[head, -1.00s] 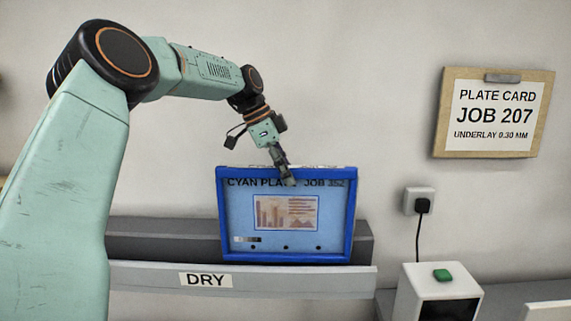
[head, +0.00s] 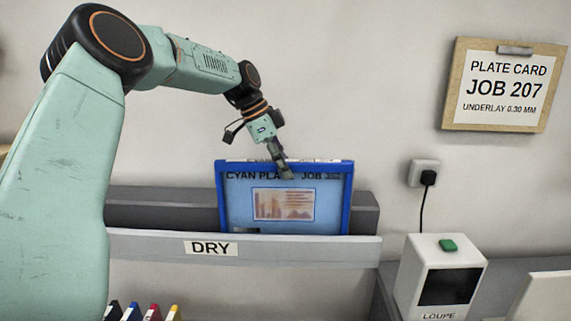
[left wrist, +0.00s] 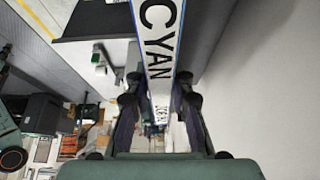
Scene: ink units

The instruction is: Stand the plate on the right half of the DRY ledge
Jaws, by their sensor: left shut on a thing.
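The plate (head: 240,207) is a light blue panel in a blue frame, with "CYAN PLATE" lettering partly covered by my gripper. It is upright over the right part of the DRY ledge (head: 310,249). Its lower edge is hidden behind the ledge's pale front lip, so I cannot tell whether it touches the bottom. My left gripper (head: 284,172) is shut on the plate's top edge, near the middle. In the left wrist view, the plate's white top edge (left wrist: 157,40), marked CYAN, runs between the fingers (left wrist: 158,100). My right gripper is not in view.
A white loupe box (head: 415,281) with a green button stands right of the ledge. A socket and plug (head: 426,176) and a JOB 207 plate card (head: 502,88) are on the wall. Several coloured items (head: 153,312) stand below the ledge. The ledge left of the plate looks clear.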

